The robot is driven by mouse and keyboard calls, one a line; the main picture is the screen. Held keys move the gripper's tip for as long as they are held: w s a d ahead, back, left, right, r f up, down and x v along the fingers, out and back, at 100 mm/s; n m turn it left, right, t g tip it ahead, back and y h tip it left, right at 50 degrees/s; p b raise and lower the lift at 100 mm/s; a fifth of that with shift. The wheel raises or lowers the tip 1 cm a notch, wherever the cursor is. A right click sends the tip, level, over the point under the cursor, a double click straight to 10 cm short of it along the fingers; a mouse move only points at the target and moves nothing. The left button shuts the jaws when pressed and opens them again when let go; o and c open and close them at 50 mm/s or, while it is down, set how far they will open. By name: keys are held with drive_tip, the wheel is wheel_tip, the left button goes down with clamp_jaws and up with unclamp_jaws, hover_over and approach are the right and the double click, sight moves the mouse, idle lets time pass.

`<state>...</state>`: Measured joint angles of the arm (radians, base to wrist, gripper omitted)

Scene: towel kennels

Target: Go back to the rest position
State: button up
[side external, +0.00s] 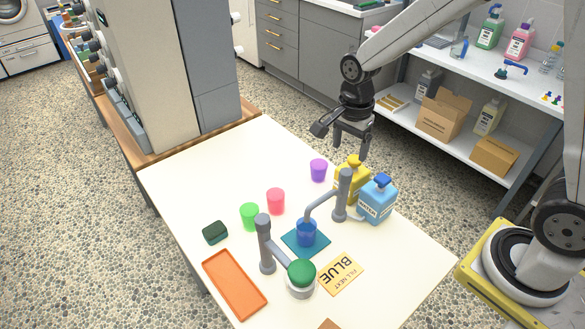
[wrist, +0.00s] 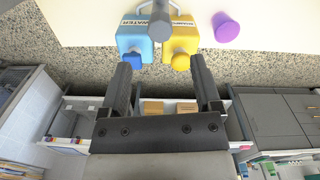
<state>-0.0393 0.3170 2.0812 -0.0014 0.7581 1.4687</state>
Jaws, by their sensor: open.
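My gripper (side external: 350,143) hangs in the air beyond the far edge of the white table (side external: 380,285), above and behind the two bottles. Its fingers are apart with nothing between them; they also show in the wrist view (wrist: 163,85). A yellow bottle (side external: 346,188) and a blue bottle (side external: 377,203) labelled WATER stand at the table's back right. The blue cup (side external: 306,233) stands on a teal mat (side external: 290,242) under a grey spout. A card reading "FILL NEXT BLUE" (side external: 341,273) lies in front of it.
Purple (side external: 318,170), red (side external: 276,201) and green (side external: 250,216) cups stand on the table. Two grey posts with arms (side external: 265,245) (side external: 342,195) rise there. An orange tray (side external: 234,284) and dark green sponge (side external: 215,232) lie left. Shelves (side external: 455,125) stand behind my gripper.

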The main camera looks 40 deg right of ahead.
drive_tip(key=shift+s, duration=0.1)
drive_tip(key=s+d+n+t, duration=0.1)
drive_tip(key=s+n+t, duration=0.1)
drive_tip(key=s+n, duration=0.7)
drive_tip(key=f+n, duration=0.1)
drive_tip(key=n, duration=0.6)
drive_tip(key=shift+s+d+t, duration=0.15)
drive_tip(key=shift+d+t, duration=0.1)
drive_tip(key=shift+t, duration=0.15)
